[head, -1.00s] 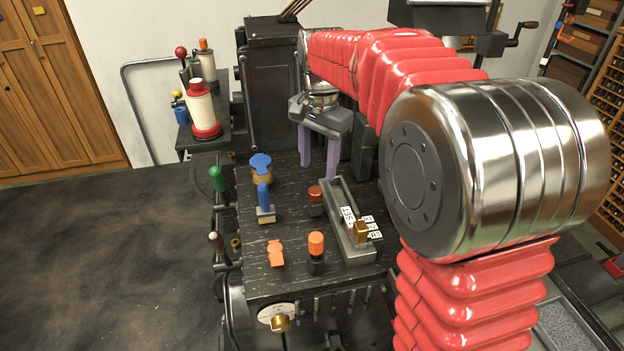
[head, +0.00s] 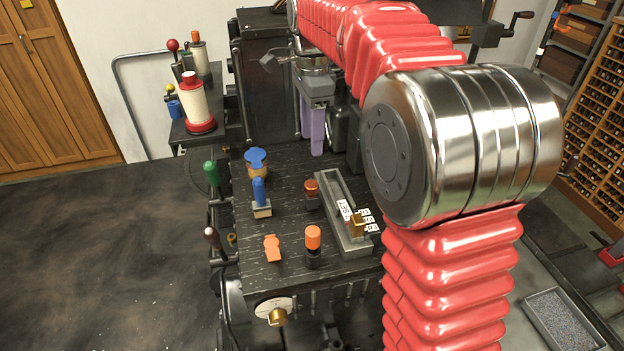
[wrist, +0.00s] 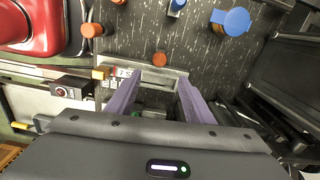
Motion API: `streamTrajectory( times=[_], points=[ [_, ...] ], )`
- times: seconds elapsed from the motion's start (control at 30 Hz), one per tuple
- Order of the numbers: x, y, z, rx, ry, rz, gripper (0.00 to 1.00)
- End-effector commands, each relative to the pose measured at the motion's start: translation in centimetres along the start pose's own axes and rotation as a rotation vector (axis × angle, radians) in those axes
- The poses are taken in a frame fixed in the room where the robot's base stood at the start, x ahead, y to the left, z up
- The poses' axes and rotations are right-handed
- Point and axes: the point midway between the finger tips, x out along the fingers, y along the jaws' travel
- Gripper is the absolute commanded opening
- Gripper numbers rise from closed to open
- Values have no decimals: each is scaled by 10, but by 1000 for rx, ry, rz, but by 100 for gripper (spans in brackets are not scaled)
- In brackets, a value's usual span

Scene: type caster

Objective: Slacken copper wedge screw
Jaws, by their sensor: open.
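A copper-coloured knob (head: 311,187) on a dark base stands upright on the black speckled bench top, just left of a grey metal channel tray (head: 333,200). I take this knob to be the wedge screw. It also shows in the wrist view (wrist: 160,59), just beyond the fingertips. My gripper (head: 317,152) has purple fingers pointing down behind the knob, apart from it. In the head view the fingers overlap nearly edge-on. In the wrist view my gripper (wrist: 160,82) is open, with nothing held between the fingers.
A blue-handled tool (head: 259,192), a blue-topped piece (head: 256,160), an orange-topped post (head: 313,238) and an orange clip (head: 272,248) stand around on the bench. A brass block (head: 358,225) and lettered pieces sit at the tray's near end. Dark machine parts stand behind.

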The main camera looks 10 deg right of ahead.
Motion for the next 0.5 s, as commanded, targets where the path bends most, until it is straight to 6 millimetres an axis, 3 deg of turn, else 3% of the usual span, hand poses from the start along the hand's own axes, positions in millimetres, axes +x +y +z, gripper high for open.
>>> streamTrajectory(
  times=[0.17,0.5],
  points=[
    [15,0,0,-1,0,3,48],
    [66,1,1,-3,0,4,48]
  ],
)
